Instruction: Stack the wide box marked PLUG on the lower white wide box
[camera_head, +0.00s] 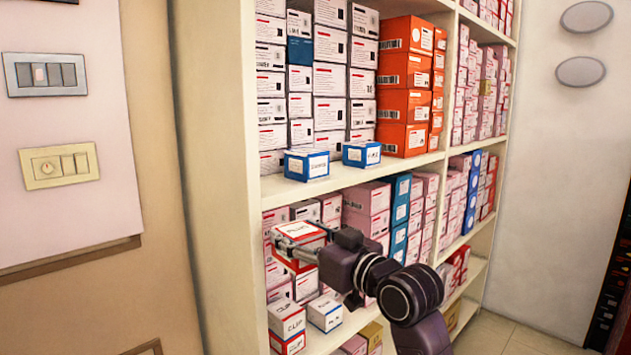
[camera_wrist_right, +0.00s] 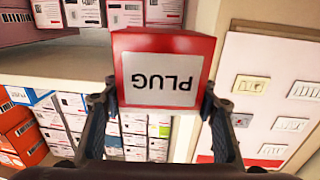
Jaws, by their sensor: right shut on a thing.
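The PLUG box (camera_head: 299,232), red with a white label, is in my right gripper (camera_head: 306,241) in front of the lower shelf bay. In the right wrist view the PLUG box (camera_wrist_right: 160,50) shows its label upside down, between the two fingers of the right gripper (camera_wrist_right: 154,103). Below it in the head view stand a white box with blue edges (camera_head: 325,313) and a red-edged CLIP box (camera_head: 287,318). I cannot tell which box is the lower white wide box; the held box and arm hide part of the bay. My left gripper is out of view.
The cream shelf unit (camera_head: 218,190) is packed with boxes. Two small blue-and-white boxes (camera_head: 307,164) (camera_head: 362,154) stand at the front of the shelf above the held box. A wall with switch plates (camera_head: 60,165) is at left. Open floor (camera_head: 525,335) shows at lower right.

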